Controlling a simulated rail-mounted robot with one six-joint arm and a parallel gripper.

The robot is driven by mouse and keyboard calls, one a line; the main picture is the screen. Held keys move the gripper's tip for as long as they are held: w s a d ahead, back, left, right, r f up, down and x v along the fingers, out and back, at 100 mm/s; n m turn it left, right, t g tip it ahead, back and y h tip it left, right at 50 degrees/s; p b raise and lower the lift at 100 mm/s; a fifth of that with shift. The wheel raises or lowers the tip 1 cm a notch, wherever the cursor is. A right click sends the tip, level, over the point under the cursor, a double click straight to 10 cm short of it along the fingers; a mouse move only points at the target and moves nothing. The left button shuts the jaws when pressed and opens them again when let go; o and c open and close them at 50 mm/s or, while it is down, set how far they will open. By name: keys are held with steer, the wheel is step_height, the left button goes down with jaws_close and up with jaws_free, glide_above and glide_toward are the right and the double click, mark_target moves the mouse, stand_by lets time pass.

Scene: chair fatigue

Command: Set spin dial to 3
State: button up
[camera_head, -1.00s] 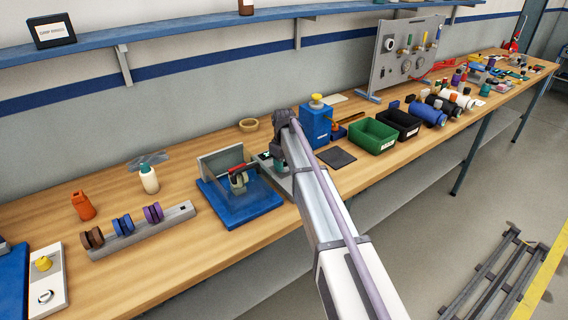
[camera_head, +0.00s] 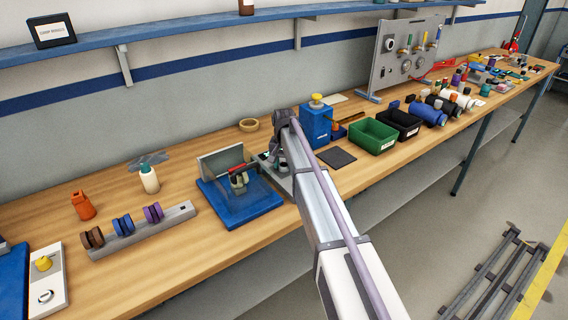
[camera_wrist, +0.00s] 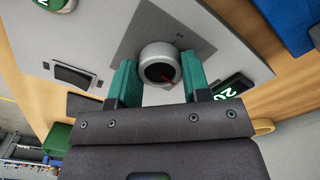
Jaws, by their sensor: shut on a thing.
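The spin dial (camera_wrist: 158,52) is a round silver knob with a red pointer line on its dark face, seen in the wrist view. It sits on a dark square on a light grey panel (camera_wrist: 205,32). My gripper (camera_wrist: 160,76) has its two green fingers on either side of the dial, shut on it. Dial numbers around the knob are not legible. In the head view my arm reaches to the grey panel (camera_head: 283,183) on the bench, and the dial there is hidden by my wrist.
In the head view, a blue fixture (camera_head: 240,206) stands left of my wrist. A blue box with a yellow knob (camera_head: 316,124) stands behind right. A dark mat (camera_head: 337,157) lies to the right.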

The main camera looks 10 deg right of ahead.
mark_target(284, 164)
steer(key=shift+m, duration=1.6)
steer(key=o, duration=0.9)
step_height(284, 164, up, 11)
steer(key=p, duration=1)
steer(key=shift+f+p, duration=0.1)
steer(key=shift+p, duration=0.3)
